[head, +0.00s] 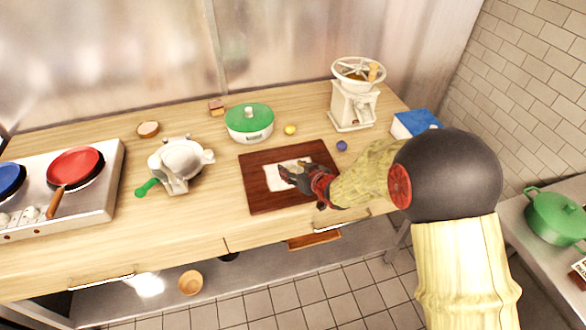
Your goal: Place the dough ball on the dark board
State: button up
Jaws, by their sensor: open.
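The dark board (259,197) lies flat on the wooden counter, right of the middle. A white sheet or flat patch (273,182) lies on it, partly covered by my gripper. My gripper (284,171) is over the board, reaching in from the right, with its jaws open; I cannot tell its height above the board. I cannot pick out the dough ball for certain. A small yellow ball (290,129) sits on the counter behind the board, and a small blue-purple ball (341,145) sits by its far right corner. Anything directly under the gripper is hidden.
A green-lidded white pot (249,123) stands behind the board. A white grinder (353,105) and a blue box (414,123) are at the right. A pale metal appliance with a green handle (178,162) and a stove with pans (96,191) stand left.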

jog(key=shift+s+r, duration=0.1)
jog(key=shift+r, duration=0.2)
jog(key=p+v, duration=0.3)
jog(key=v, duration=0.8)
jog(key=shift+s+d+r, duration=0.1)
jog(key=shift+s+d, duration=0.15)
jog(key=shift+d, duration=0.05)
jog(key=s+d+r+m+g+h, duration=0.1)
jog(key=s+d+r+m+h, duration=0.2)
jog(key=d+r, duration=0.4)
jog(key=s+d+r+m+h, duration=0.1)
jog(key=s+d+r+h, duration=0.2)
jog(key=s+d+r, duration=0.35)
jog(key=s+r+m+g, duration=0.1)
jog(key=s+r+g, duration=0.1)
jog(key=s, duration=0.7)
jog(key=s+r+m+g, duration=0.1)
jog(key=s+r+g, duration=0.1)
jog(key=s, duration=0.8)
jog(key=shift+s+r, duration=0.15)
jog(key=shift+r, duration=0.05)
jog(key=shift+d, duration=0.15)
